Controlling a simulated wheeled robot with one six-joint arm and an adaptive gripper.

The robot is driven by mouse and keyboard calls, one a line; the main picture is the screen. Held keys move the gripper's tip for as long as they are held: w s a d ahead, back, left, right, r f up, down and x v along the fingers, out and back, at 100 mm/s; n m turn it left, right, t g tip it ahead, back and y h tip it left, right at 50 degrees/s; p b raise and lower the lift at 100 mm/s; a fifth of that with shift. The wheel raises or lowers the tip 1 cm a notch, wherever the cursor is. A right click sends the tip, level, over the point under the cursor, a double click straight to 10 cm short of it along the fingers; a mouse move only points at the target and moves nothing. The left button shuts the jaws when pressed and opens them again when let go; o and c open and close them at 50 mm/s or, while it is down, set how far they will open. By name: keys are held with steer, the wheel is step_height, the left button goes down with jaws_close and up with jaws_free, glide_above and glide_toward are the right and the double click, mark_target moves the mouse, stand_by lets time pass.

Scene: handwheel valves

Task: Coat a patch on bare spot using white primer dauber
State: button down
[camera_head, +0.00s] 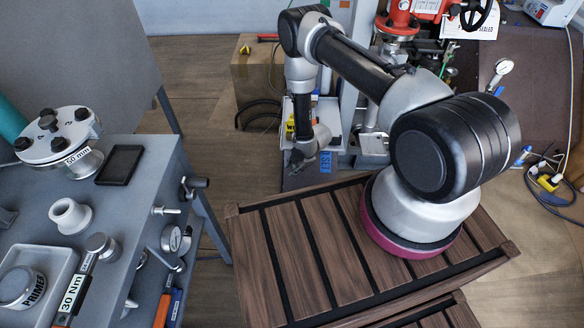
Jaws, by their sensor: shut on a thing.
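My gripper (306,158) is at the end of my arm, low beyond the slatted wooden top, beside a grey upright. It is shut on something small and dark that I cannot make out. A round grey-topped pot with a PRIMER label (18,285) sits in a pale tray (62,262) on the grey bench at left, far from my gripper. I cannot pick out a white primer dauber for certain. No bare spot can be told apart in this view; the area around my gripper is small and partly covered by my arm.
The grey bench (130,205) holds a white flanged fitting (55,140), a black slab (120,165), a white spool (70,215) and a 30 Nm tool (72,293). Valve handles and gauges jut from its side. A red valve (398,24) stands at the back. Cables lie on the right floor.

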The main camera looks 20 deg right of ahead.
steer(key=shift+s+d, duration=1.05)
steer(key=shift+d, duration=2.1)
steer(key=w+a, duration=0.2)
steer(key=a, duration=0.5)
steer(key=shift+w, duration=0.2)
steer(key=shift+a, duration=0.1)
steer(key=s+a+r, duration=0.1)
steer(key=s+r, duration=0.3)
steer(key=shift+r, duration=0.25)
steer(key=shift+a, duration=0.1)
steer(key=shift+s+a+r, duration=0.15)
steer(key=shift+s+r, duration=0.3)
steer(key=shift+r, duration=0.1)
steer(key=shift+s+a+r, duration=0.15)
steer(key=shift+s+r, duration=0.3)
steer(key=shift+r, duration=0.1)
